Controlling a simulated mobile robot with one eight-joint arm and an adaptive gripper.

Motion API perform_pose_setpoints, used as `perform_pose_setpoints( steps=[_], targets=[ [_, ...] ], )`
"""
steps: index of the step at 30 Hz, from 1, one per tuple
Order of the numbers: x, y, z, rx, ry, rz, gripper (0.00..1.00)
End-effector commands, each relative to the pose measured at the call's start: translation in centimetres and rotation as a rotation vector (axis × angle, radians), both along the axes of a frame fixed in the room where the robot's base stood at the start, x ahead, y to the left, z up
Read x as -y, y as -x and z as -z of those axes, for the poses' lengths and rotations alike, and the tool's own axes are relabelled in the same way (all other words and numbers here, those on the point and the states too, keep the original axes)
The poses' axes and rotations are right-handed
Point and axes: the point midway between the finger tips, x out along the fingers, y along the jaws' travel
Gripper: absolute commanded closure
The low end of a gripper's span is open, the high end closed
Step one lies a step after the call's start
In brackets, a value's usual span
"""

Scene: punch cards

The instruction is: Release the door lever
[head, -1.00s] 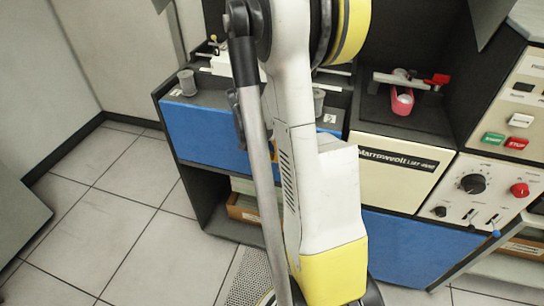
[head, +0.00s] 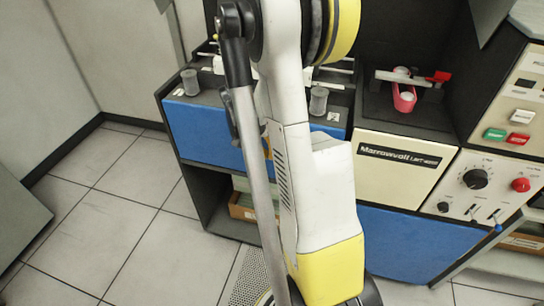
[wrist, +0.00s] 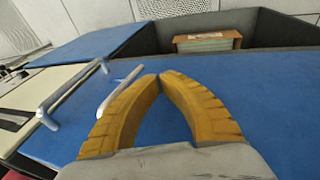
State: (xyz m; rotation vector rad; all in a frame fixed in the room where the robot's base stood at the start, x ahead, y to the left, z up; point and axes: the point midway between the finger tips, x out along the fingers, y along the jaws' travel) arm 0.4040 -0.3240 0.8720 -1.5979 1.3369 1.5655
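In the wrist view, two silver bar handles stand on blue panels: one on the left (wrist: 72,90) and one (wrist: 120,88) close beside my left finger. I cannot tell which of them, if either, is the door lever. My gripper (wrist: 159,76) has yellow ribbed fingers, and their tips meet with nothing visible between them. The left finger partly overlaps the nearer handle in the picture; I cannot tell whether they touch. In the head view, my arm hides the gripper and the handles.
A blue-fronted machine with a cream Marrowell panel (head: 400,170) stands at the right. A control panel (head: 490,185) with knobs and buttons is on the far right. A brown box (wrist: 207,41) lies beyond the blue panel.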

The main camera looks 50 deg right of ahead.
Motion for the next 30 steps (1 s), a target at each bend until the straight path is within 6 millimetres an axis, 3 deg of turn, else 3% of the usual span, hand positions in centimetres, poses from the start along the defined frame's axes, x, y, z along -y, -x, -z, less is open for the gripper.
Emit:
perform_pose_setpoints(
  steps=[6,13,30],
  targets=[
    [-2.8,-4.4,-1.2,0.001,0.000,-0.007,1.00],
    [-4.9,-7.5,-1.7,0.000,0.000,-0.004,1.00],
    [-5.5,-8.4,-1.7,0.002,0.000,-0.003,1.00]
  ],
)
